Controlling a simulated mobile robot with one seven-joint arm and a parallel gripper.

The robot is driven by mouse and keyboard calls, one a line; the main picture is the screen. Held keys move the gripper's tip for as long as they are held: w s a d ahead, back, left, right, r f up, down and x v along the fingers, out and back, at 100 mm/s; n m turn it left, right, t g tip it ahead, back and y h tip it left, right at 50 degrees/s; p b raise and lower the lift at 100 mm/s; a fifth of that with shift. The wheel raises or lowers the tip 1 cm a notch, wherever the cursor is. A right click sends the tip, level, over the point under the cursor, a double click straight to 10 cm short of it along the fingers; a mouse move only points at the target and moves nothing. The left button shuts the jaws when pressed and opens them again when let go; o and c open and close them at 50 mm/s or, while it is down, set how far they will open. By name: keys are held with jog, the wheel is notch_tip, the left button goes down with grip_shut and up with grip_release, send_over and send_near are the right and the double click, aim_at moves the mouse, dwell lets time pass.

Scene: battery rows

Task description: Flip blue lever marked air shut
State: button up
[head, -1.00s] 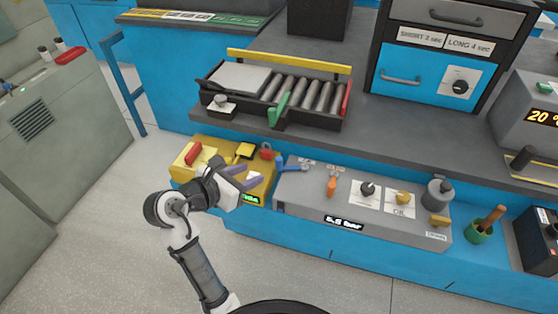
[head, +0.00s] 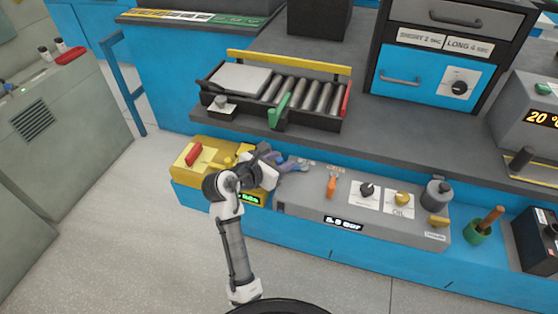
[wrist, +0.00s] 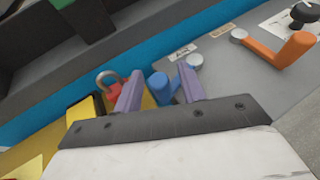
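The blue lever (head: 294,164) sits at the left end of the grey panel (head: 312,205). In the wrist view its blue handle (wrist: 160,87) shows between the two purple fingers of my gripper (wrist: 160,90), with a gap visible around it. My gripper (head: 272,162) is open and has reached the lever from the left. The lever's pivot (wrist: 195,61) lies just beyond the right finger, near a small white label (wrist: 183,52). I cannot tell whether a finger touches the handle. My gripper partly hides the lever in the head view.
An orange lever (head: 332,186) stands to the right, followed by a black knob (head: 367,190) and a yellow knob (head: 403,198). A yellow box (head: 186,172) with a red handle is on the left. A red padlock (wrist: 112,88) is close to the left finger. The dark bench edge runs behind.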

grip_shut()
jog(key=shift+w+r+m+g+h+p, duration=0.2)
jog(key=shift+r+m+g+h+p, duration=0.1)
jog(key=shift+p, duration=0.85)
jog(key=shift+w+m+p, duration=0.15)
jog(key=shift+m+p, duration=0.15)
jog(key=shift+p, duration=0.55)
jog(key=shift+w+f+g+h, duration=0.1)
jog(key=shift+f+g+h, duration=0.15)
jog(key=shift+g+h, duration=0.15)
grip_release()
